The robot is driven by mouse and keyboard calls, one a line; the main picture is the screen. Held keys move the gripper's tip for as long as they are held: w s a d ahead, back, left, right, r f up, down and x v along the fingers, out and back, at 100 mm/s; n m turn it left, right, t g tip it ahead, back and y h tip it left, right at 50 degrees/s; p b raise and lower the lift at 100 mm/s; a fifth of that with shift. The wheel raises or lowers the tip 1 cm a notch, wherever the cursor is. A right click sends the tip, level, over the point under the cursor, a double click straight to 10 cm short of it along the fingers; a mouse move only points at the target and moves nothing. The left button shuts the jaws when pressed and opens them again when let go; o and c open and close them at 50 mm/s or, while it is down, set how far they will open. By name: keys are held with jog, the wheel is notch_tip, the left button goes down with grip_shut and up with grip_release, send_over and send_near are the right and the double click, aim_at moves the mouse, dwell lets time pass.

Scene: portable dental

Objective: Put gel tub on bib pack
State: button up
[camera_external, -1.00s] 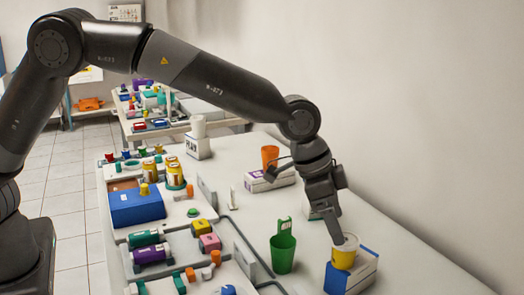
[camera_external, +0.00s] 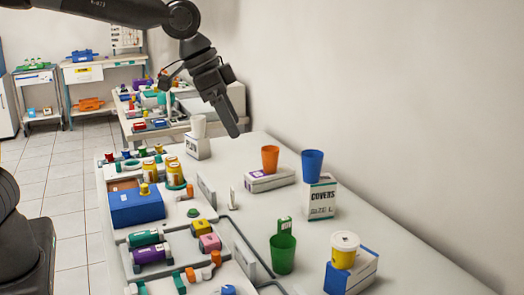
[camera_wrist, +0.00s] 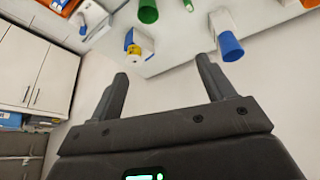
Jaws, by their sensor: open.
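A yellow tub with a white lid (camera_external: 344,251), which I take as the gel tub, stands upright on a white and blue box (camera_external: 362,272) at the front right of the table. I take that box as the bib pack, though no label is readable. The tub (camera_wrist: 134,50) and box (camera_wrist: 146,42) also show in the wrist view, beyond the fingers. My gripper (camera_external: 233,129) is raised over the far part of the table, well away from the tub. In the wrist view my gripper (camera_wrist: 163,72) has its fingers apart with nothing between them.
A green cup (camera_external: 283,252) stands left of the tub. A blue cup (camera_external: 312,166) stands on a white covers box (camera_external: 321,199), and an orange cup (camera_external: 270,159) on a flat box (camera_external: 268,180). Trays (camera_external: 180,245) with small items fill the table's left. Its right strip is clear.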

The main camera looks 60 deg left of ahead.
jog(key=s+a+f+n, duration=0.1)
jog(key=s+a, duration=0.4)
jog(key=s, duration=0.4)
jog(key=s+a+f+n+y, duration=0.1)
jog(key=s+a, duration=0.4)
jog(key=s, duration=0.4)
jog(key=s+a+n+t+y, duration=0.1)
jog(key=s+a, duration=0.4)
jog(key=s, duration=0.5)
jog(key=shift+a+f+n, duration=0.3)
jog(key=shift+f+n, duration=0.1)
jog(key=shift+n, duration=0.1)
